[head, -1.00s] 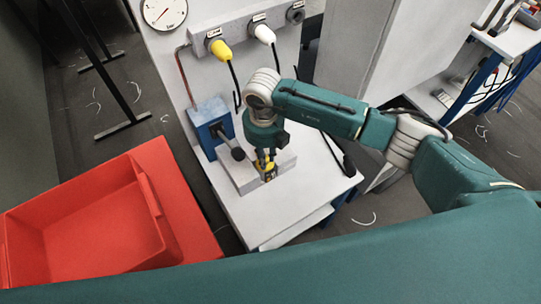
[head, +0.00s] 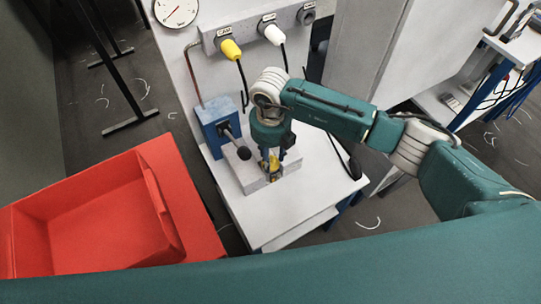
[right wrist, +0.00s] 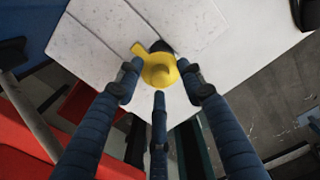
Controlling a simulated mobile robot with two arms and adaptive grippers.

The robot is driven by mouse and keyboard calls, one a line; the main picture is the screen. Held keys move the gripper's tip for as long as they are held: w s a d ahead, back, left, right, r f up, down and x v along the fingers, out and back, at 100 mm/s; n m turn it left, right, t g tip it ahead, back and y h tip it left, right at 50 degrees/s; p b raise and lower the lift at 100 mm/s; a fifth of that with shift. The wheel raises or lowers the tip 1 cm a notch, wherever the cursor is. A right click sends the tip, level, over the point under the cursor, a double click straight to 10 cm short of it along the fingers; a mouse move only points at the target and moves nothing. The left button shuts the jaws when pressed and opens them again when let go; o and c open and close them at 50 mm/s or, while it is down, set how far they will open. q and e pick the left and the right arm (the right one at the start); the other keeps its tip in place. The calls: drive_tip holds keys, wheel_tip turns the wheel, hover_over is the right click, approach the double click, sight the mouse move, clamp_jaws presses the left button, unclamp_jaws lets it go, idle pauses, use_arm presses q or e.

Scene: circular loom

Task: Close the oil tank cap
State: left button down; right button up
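The yellow oil tank cap (right wrist: 160,70) has a pointed tab on its left side and sits on a pale block on the white bench. In the right wrist view, the three dark fingers of my right gripper (right wrist: 159,82) stand around it, with their tips at or very near its edge. I cannot tell whether they press on it. In the head view, my right gripper (head: 272,165) points down over the block and largely hides the cap. A black part (right wrist: 160,46) shows just beyond the cap. My left gripper is not in view.
A blue box (head: 220,124) with a dark lever stands just left of the block. Yellow and white plugs (head: 231,49) with cables hang from the panel behind. A red bin (head: 95,222) is at the left. The bench front (head: 275,225) is clear.

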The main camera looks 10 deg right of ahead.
sight(271, 159)
wheel_tip(271, 159, up, 12)
idle(0.4)
drive_tip(key=shift+s+f, duration=0.1)
drive_tip(key=shift+f, duration=0.1)
